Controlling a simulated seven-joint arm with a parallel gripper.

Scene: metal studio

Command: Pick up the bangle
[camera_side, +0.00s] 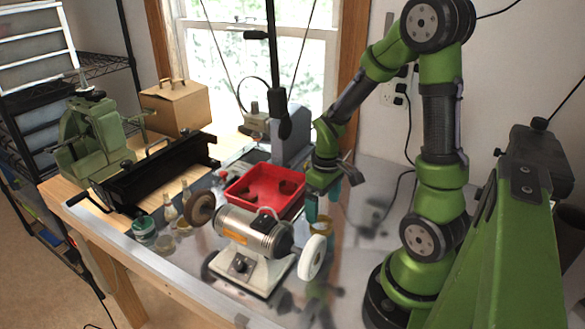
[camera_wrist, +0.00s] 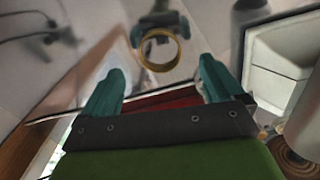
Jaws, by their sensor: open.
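The bangle (camera_wrist: 160,50) is a gold-coloured ring in the wrist view, ahead of my gripper (camera_wrist: 161,68) and roughly centred between its teal fingertips. The fingers are spread apart and nothing is held between them. The bangle appears apart from both fingers. In the side view, my gripper (camera_side: 322,198) points down just right of the red tray, behind the bench grinder.
A red tray (camera_side: 236,187) stands left of my gripper. A bench grinder (camera_side: 254,236) with a white wheel (camera_side: 312,258) stands in front. Small jars (camera_side: 144,228) and a black metal machine (camera_side: 150,178) are farther left. The shiny tabletop (camera_side: 365,190) is fairly clear to the right.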

